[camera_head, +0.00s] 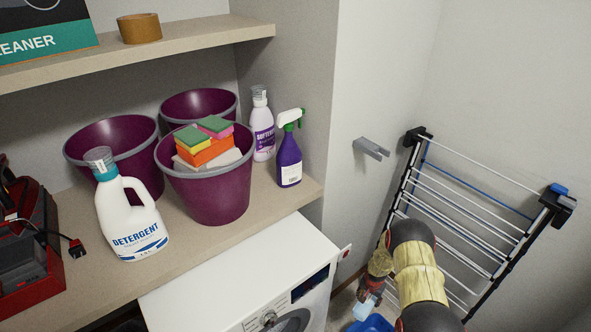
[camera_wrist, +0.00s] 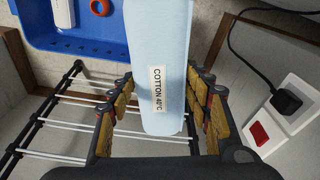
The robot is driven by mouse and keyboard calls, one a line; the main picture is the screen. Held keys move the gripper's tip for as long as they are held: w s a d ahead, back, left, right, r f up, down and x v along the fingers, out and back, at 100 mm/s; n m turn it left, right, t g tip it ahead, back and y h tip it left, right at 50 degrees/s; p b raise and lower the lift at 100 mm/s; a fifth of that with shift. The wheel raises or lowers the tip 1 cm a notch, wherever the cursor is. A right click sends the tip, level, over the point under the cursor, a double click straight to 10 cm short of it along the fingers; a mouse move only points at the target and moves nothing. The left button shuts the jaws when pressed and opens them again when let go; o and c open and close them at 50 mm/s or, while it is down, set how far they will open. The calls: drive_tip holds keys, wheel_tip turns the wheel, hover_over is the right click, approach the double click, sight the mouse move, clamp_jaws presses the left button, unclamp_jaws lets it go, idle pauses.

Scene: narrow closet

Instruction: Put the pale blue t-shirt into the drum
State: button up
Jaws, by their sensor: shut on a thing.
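The pale blue t-shirt (camera_wrist: 160,45) is a long folded bundle with a white tag reading "COTTON 40°C". In the wrist view it lies between the fingers of my gripper (camera_wrist: 160,88), which is shut on it. In the head view a small part of the t-shirt (camera_head: 364,309) shows below my gripper (camera_head: 372,288), low and right of the washing machine. The white washing machine (camera_head: 240,290) stands under the shelf. Only the top of its round door (camera_head: 293,322) shows at the bottom edge; the drum's inside is hidden.
A blue tub (camera_wrist: 80,42) lies below the t-shirt, holding a white item and an orange ring. A drying rack (camera_head: 470,215) leans at the right wall. Buckets and bottles crowd the shelf.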

drive_tip(key=a+r+n+b, duration=0.15)
drive_tip(key=a+r, duration=0.25)
drive_tip(key=r, duration=0.7)
drive_tip(key=s+a+r+n+b, duration=0.1)
drive_tip(key=s+a+r+n, duration=0.2)
drive_tip(key=r, duration=0.7)
drive_tip(key=s+a+r+n+y+b, duration=0.1)
drive_tip(key=s+a+r+n, duration=0.2)
drive_tip(key=s+a+r, duration=0.3)
wheel_tip(320, 180, up, 6)
drive_tip(key=shift+s+f, duration=0.25)
drive_tip(key=shift+s, duration=0.9)
drive_tip(key=shift+s, duration=0.1)
